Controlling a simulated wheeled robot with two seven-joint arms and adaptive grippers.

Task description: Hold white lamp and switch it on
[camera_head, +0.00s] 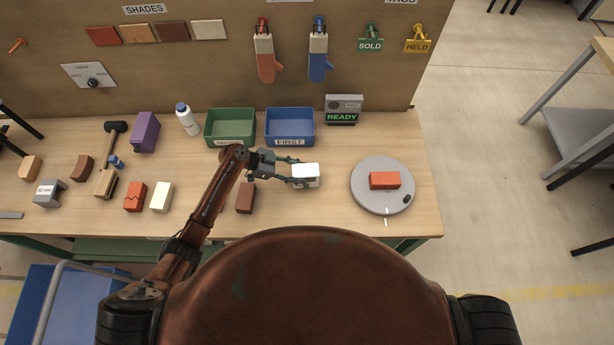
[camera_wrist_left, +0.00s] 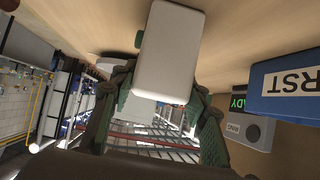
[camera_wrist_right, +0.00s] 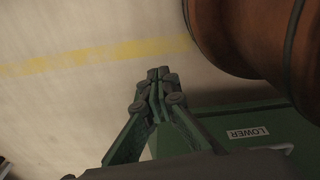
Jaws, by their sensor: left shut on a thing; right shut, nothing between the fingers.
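The white lamp (camera_head: 305,176) is a small white block in the head view, over the table between the blue tray and the round grey plate. My left gripper (camera_head: 294,172) is shut on it. In the left wrist view the white lamp (camera_wrist_left: 167,55) sits between the green fingers (camera_wrist_left: 160,100), its broad white face toward the camera. I cannot make out a switch on it or whether it is lit. My right gripper (camera_wrist_right: 158,85) is shut and empty, above the floor near a green surface labelled LOWER; it is not in the head view.
A round grey plate (camera_head: 368,204) with an orange brick (camera_head: 384,180) stands right of the lamp. Green (camera_head: 230,142) and blue (camera_head: 290,142) trays and a READY display (camera_head: 343,118) stand behind. Several bricks, a mallet (camera_head: 114,132) and a white bottle (camera_head: 187,121) lie or stand left.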

